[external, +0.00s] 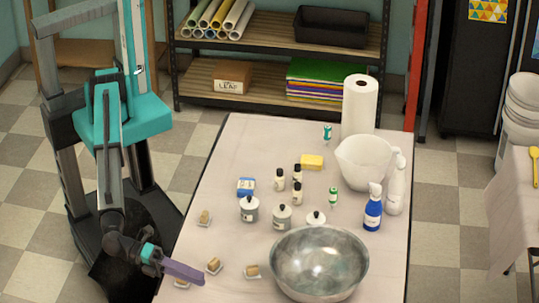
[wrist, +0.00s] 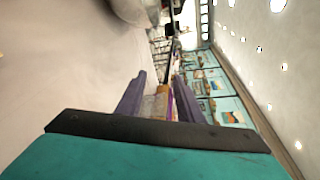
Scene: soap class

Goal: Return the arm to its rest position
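My arm (external: 112,160) reaches down from its teal carriage on the column at the left, and its forearm bends toward the table. My gripper (external: 198,280) is low at the left front edge of the table, beside small tan soap bars (external: 214,265). In the wrist view my gripper (wrist: 158,98) shows two purple fingers standing apart, with background visible between them. A small tan patch shows between the fingers low down; I cannot tell what it is. I see nothing clearly held.
The white table (external: 225,190) carries a metal bowl (external: 319,262), lidded jars (external: 249,208), dark-capped bottles (external: 297,193), a white pitcher (external: 363,160), a blue spray bottle (external: 373,210) and a paper roll (external: 359,106). A shelf (external: 225,70) stands behind. Checkered floor is open between shelf and table.

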